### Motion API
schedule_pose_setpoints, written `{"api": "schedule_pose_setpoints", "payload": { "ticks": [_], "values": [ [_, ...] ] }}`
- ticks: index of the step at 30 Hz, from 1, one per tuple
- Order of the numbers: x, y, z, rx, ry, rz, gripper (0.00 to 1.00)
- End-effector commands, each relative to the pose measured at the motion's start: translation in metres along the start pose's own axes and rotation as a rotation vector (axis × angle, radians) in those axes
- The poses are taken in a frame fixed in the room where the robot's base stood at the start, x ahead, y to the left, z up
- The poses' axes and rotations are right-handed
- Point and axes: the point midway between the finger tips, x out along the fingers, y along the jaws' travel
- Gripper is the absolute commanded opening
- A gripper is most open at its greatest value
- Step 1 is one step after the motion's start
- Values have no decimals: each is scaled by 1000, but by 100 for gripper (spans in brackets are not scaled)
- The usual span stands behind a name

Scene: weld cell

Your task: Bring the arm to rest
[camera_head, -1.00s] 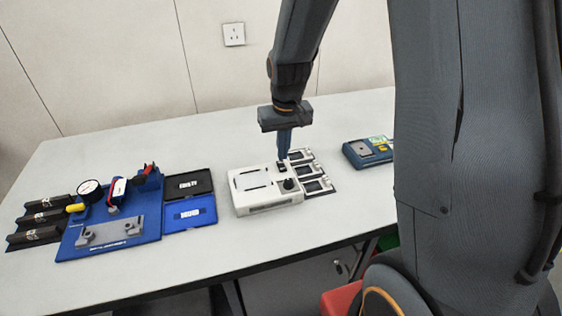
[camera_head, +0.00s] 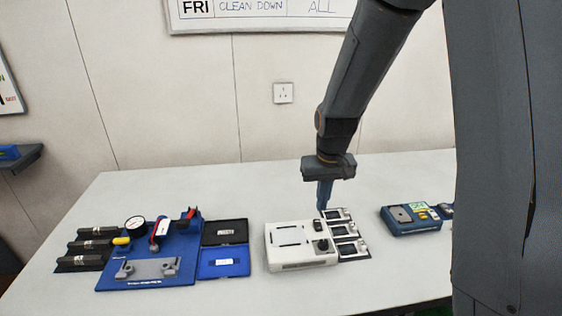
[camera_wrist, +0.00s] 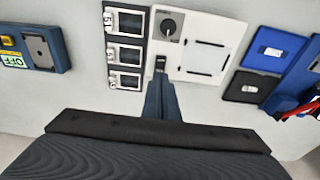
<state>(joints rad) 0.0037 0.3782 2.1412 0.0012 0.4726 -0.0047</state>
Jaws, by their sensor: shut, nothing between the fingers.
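My gripper (camera_head: 325,196) points down above the back right part of a white box-shaped unit (camera_head: 290,262) on the table. Its blue fingers are together with nothing between them. In the wrist view the fingers of my gripper (camera_wrist: 160,88) reach toward a small black switch on the white unit (camera_wrist: 225,32). I cannot tell from these views whether the fingertips touch it. My arm comes down from the upper right and bends at the wrist above the table.
A blue fixture board (camera_head: 150,279) with a gauge and clamps stands left, with black blocks (camera_head: 85,262) beyond it. Black and blue trays (camera_head: 223,270) lie beside the white unit. Three small modules (camera_head: 343,232) sit at its right. A blue device (camera_head: 410,225) stands farther right.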

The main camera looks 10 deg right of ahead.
Motion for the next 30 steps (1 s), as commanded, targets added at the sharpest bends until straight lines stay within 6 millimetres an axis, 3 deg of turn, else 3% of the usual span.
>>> {"api": "schedule_pose_setpoints", "payload": {
  "ticks": [4,9,15,20,30],
  "values": [
    [-2,0,30,0,-3,0,0],
    [-2,0,91,1,-13,-1,0],
    [0,-2,144,1,-21,-2,0],
    [0,-3,158,1,-24,-2,0],
    [0,-3,158,1,-24,-2,0]
  ]
}}
